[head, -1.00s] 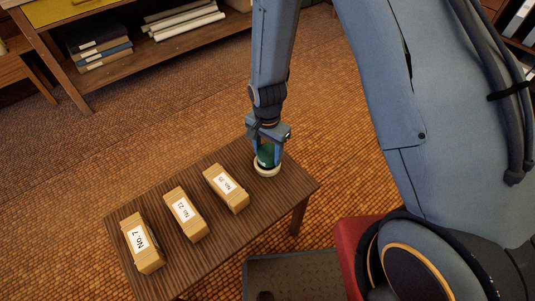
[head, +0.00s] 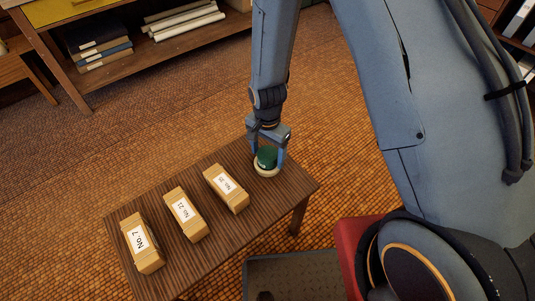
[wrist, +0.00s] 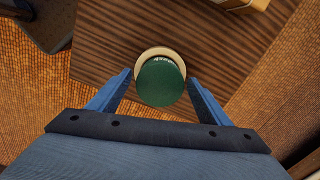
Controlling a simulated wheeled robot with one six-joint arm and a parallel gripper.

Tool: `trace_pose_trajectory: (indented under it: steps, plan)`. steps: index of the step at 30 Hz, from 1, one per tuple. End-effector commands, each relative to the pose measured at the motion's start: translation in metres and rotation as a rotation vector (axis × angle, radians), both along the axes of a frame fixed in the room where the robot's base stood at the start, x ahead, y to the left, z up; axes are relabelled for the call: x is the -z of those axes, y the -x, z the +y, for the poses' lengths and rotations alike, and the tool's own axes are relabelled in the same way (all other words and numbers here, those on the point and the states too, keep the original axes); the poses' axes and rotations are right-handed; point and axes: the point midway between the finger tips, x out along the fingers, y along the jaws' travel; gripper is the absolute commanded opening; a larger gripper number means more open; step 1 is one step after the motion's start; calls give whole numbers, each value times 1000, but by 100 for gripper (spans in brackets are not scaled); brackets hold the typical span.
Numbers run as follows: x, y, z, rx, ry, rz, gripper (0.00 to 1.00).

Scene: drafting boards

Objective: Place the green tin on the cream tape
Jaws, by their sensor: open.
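The green tin (head: 267,155) rests on the cream tape (head: 266,172), a pale ring lying on the small wooden table. In the wrist view the round green lid of the tin (wrist: 160,83) covers most of the cream tape (wrist: 153,52), whose rim shows mainly along the upper side. My gripper (head: 267,157) is open, with one finger on each side of the tin. In the wrist view a gap shows between each finger and the tin, and my gripper (wrist: 160,84) holds nothing.
Three tan boxes with white labels, No.35 (head: 226,188), No.21 (head: 186,214) and No.7 (head: 142,242), stand in a row left of the tape on the table (head: 222,250). A grey tray (head: 290,277) lies near the table's right side.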

Motion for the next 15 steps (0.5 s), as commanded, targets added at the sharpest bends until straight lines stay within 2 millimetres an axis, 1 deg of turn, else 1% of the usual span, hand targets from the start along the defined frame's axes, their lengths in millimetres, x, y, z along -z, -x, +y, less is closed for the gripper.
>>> trace_pose_trajectory:
  steps: [5, 12, 15]
  plan:
    - [-31, -1, 0, 0, -2, -6, 72]
    - [-80, -1, 0, 0, -1, -3, 72]
    - [-96, -1, 0, 0, -1, -3, 72]
